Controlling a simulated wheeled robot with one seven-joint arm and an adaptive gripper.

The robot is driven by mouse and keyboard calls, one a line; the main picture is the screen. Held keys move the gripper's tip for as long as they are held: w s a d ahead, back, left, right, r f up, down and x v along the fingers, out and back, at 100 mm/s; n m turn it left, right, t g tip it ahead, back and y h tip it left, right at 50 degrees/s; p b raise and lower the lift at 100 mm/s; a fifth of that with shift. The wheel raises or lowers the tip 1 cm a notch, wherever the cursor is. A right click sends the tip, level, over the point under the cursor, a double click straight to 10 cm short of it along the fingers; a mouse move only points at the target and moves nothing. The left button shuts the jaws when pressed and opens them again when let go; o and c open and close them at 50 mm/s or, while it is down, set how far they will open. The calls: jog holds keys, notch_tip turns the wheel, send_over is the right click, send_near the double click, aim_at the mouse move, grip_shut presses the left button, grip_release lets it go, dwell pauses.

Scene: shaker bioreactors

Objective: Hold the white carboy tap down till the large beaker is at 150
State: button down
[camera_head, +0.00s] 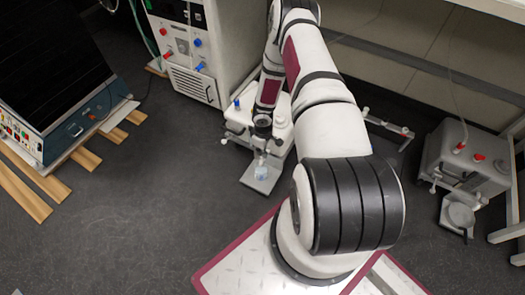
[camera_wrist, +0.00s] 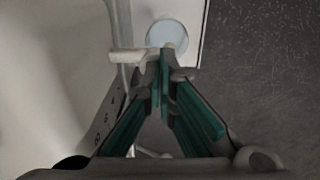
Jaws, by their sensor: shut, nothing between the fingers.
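The white carboy (camera_head: 238,118) stands on the floor in front of the white cabinet, and its pale wall (camera_wrist: 50,70) fills the left of the wrist view. A pale tap piece (camera_wrist: 127,57) sits just left of my fingertips; I cannot tell whether they touch it. My gripper (camera_wrist: 165,65) is shut and empty, and points down at the carboy's front. In the head view, it (camera_head: 262,138) is small and partly hides the tap. The large beaker (camera_head: 255,174) stands below on a light plate and holds pale blue liquid, also visible in the wrist view (camera_wrist: 167,36). Its level marks are unreadable.
A white cabinet (camera_head: 195,60) stands behind the white carboy. A dark panel unit (camera_head: 55,80) and wooden slats (camera_head: 30,195) are at left. The floor between is clear.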

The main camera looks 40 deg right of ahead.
jog(key=shift+f+b, duration=0.95)
jog(key=shift+f, duration=0.1)
jog(key=shift+a+f, duration=0.1)
jog(key=shift+a, duration=0.15)
dwell(0.4)
jog(key=shift+r, duration=0.35)
notch_tip(320, 180, up, 14)
jog(key=p, duration=0.6)
jog(key=shift+d, duration=0.3)
jog(key=shift+f, duration=0.1)
